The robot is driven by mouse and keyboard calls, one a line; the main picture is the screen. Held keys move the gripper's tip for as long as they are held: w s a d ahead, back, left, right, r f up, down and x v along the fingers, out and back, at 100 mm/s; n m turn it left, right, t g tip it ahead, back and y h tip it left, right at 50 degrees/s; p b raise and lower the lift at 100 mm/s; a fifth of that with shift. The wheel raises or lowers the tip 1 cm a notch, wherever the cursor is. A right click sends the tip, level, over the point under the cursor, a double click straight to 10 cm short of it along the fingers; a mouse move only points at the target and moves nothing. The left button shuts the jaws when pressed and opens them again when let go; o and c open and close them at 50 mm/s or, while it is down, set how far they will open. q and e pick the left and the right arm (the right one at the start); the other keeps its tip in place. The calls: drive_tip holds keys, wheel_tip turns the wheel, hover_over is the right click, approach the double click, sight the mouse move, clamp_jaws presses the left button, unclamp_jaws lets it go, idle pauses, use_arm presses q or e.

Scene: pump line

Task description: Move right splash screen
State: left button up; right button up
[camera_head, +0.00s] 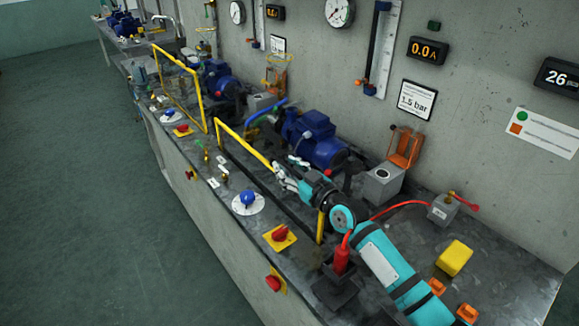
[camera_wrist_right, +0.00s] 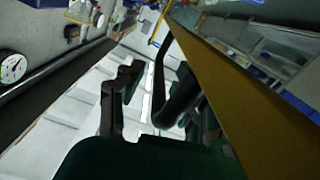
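The right splash screen (camera_head: 243,141) is a yellow frame standing along the front of the bench in the head view. Its near post (camera_head: 320,226) shows below my right arm, and part of its top bar is hidden behind my right gripper. My right gripper (camera_head: 282,174) is at the top bar. I cannot tell whether it touches it. In the right wrist view the two dark fingers (camera_wrist_right: 142,95) are spread with no bar between them. A wide yellow bar (camera_wrist_right: 250,105) runs close beside them on the right. My left gripper is not in view.
A blue pump (camera_head: 316,138) stands behind the screen. The left splash screen (camera_head: 203,97) stands farther along the bench. A blue knob (camera_head: 248,198) and a red switch (camera_head: 280,234) lie along the front edge. A yellow block (camera_head: 454,258) is at the right.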

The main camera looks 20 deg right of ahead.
drive_tip(key=shift+s+r, duration=0.1)
drive_tip(key=shift+r, duration=0.05)
drive_tip(key=v, duration=1)
drive_tip(key=shift+s+d, duration=0.1)
drive_tip(key=shift+s, duration=0.25)
drive_tip(key=shift+s+d, duration=0.15)
drive_tip(key=shift+s, duration=0.45)
drive_tip(key=shift+r, duration=0.1)
